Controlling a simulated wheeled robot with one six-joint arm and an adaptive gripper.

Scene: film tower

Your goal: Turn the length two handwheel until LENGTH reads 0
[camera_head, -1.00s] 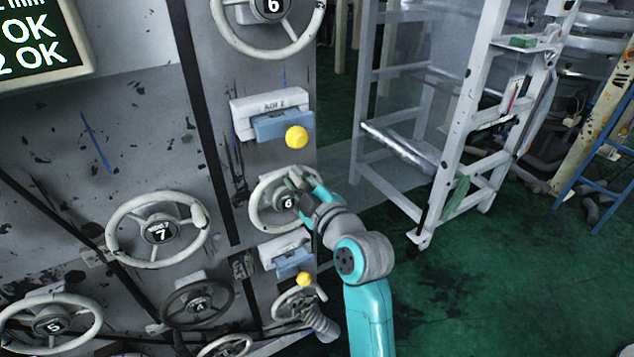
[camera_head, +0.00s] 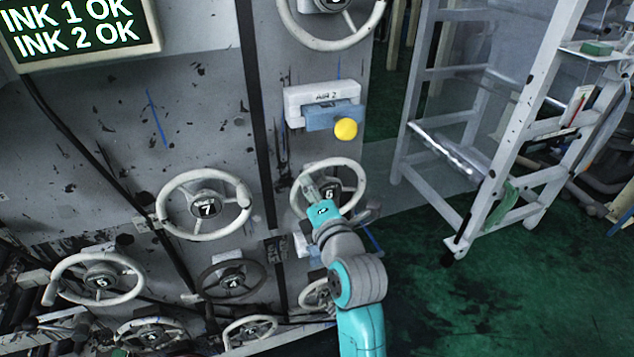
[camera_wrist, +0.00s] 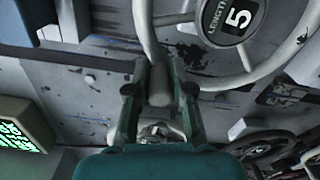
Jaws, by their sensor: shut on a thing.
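The handwheel (camera_head: 364,185) is pale, with a dark hub. My gripper (camera_head: 309,182) is at the upper left of the rim in the head view. In the wrist view my gripper (camera_wrist: 160,92) is shut on a dark grip at the wheel's rim. The fingers hide part of the rim. The display (camera_head: 80,25) at the upper left reads INK 1 OK and INK 2 OK. Its upper part is cut off, so no LENGTH value shows.
A blue-grey AIR 2 unit with a yellow knob (camera_head: 346,128) is just above the wheel. Handwheel 7 (camera_head: 206,208) is to the left, with several more wheels below. A white frame (camera_head: 505,185) stands at the right. Green floor (camera_head: 500,300) is open at lower right.

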